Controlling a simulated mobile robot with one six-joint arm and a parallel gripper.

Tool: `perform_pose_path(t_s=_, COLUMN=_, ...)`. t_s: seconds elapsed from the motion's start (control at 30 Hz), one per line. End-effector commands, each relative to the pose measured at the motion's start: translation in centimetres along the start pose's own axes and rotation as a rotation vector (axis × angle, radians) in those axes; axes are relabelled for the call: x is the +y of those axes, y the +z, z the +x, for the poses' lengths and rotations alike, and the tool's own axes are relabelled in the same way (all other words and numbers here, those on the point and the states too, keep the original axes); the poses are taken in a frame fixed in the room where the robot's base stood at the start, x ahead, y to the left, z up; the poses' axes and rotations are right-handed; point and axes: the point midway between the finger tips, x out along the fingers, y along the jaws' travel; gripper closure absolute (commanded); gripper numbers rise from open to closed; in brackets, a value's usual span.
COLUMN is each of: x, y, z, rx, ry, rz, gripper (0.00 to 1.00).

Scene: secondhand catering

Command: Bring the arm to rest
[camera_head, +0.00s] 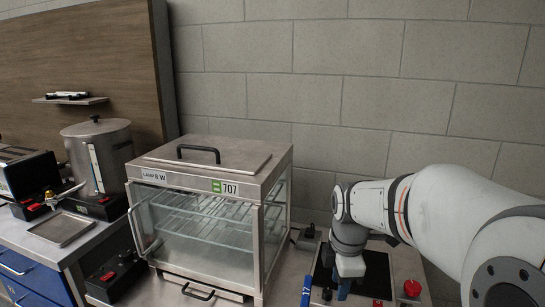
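My arm, white with dark joints, reaches in from the right of the head view. Its end bends down at my gripper (344,285), over a dark-topped countertop unit with red knobs (377,272). The fingers point down and are small and partly hidden, so I cannot tell whether they are open or shut. I cannot tell whether the gripper touches the unit.
A glass display cabinet (205,177) with a lidded steel top stands just left of my gripper. A steel urn (97,160), a small tray (60,229) and a black box (33,176) stand further left. A block wall (400,90) rises behind.

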Motion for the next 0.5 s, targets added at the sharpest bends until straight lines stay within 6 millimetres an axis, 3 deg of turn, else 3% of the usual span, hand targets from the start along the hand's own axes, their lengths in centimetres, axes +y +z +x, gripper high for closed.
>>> perform_pose_path(t_s=0.2, x=-4.8, y=0.1, z=-1.3, rx=0.013, ry=0.052, rz=0.524, gripper=0.66)
perform_pose_path(t_s=0.5, x=-10.9, y=0.2, z=-1.4, rx=0.068, ry=0.101, rz=1.223, gripper=0.66)
